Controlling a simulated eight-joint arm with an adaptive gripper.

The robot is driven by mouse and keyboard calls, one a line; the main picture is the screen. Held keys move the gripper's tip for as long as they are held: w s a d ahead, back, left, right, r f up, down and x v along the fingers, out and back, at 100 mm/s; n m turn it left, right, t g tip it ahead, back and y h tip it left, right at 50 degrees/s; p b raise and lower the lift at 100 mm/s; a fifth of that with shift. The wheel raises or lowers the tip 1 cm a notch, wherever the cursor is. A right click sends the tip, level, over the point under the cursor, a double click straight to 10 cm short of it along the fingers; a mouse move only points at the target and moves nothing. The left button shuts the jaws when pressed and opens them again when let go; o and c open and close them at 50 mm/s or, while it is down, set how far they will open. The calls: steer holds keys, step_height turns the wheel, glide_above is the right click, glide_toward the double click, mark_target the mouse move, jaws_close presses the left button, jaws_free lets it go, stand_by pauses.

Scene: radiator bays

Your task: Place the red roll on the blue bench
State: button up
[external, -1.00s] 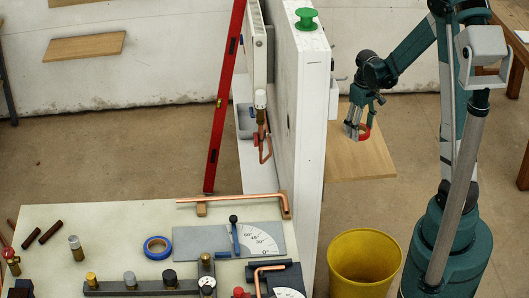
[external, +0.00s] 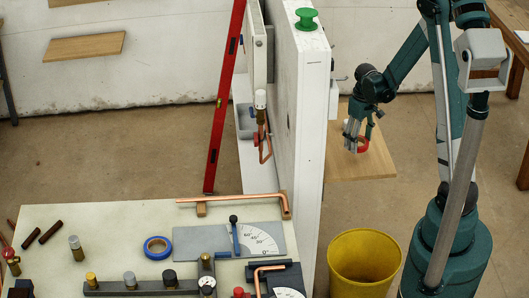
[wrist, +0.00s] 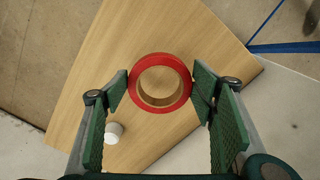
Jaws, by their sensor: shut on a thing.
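The red roll (external: 363,146) is a ring held at the tips of my gripper (external: 356,143), over a wooden board (external: 376,172) to the right of the white wall. In the wrist view the red roll (wrist: 160,58) sits between the two green-padded fingers of my gripper (wrist: 162,87), one on each side, with the wood grain showing through its hole. I cannot tell whether its underside touches the board. I cannot make out a bench that is blue. A pale-topped workbench (external: 110,215) stands at the lower left, beyond the wall.
The tall white wall (external: 308,130) stands between my gripper and the workbench, with a green spool (external: 306,18) on top. A yellow bucket (external: 364,262) is below. A small white cylinder (wrist: 114,130) is by the left finger. Blue lines (wrist: 285,47) mark the floor.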

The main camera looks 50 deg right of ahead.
mark_target(358, 156)
steer(key=shift+f, duration=0.1)
steer(key=shift+f+b, duration=0.3)
steer(key=shift+f, duration=1.65)
steer(key=shift+f, duration=0.1)
steer(key=o, duration=0.9)
steer(key=shift+r+p, duration=0.8)
steer(key=shift+r, duration=5.35)
steer(key=shift+o, duration=0.4)
